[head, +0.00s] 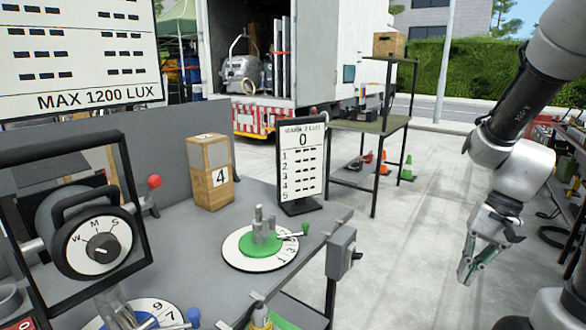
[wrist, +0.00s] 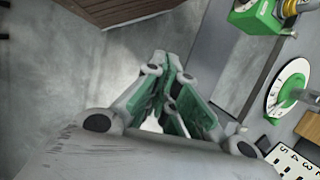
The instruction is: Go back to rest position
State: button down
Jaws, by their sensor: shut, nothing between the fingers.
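My gripper (head: 472,272) hangs at the right of the head view, below my arm, over the open concrete floor and pointing down. Its fingers are together and hold nothing. In the wrist view the closed fingers (wrist: 165,62) with green pads show in the middle, above bare floor. The gripper is apart from the workbench and touches nothing that I can see.
A grey workbench (head: 175,245) with a green dial (head: 262,243), a wooden box (head: 210,172) marked 4 and a small sign (head: 303,160) fills the left. A truck (head: 345,50) and a shelf stand (head: 372,125) are behind. Clear floor lies between.

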jog(key=s+r+n+t+h, duration=0.2)
jog(key=s+r+n+t, duration=0.1)
jog(key=r, duration=0.4)
jog(key=s+r+n+t+h, duration=0.1)
jog(key=s+r+n+t, duration=0.1)
jog(key=r, duration=0.5)
jog(key=shift+s+d+r+n+t+h, duration=0.3)
jog(key=shift+s+r+n+t+h, duration=0.1)
jog(key=shift+s+n, duration=0.3)
jog(key=shift+a, duration=0.1)
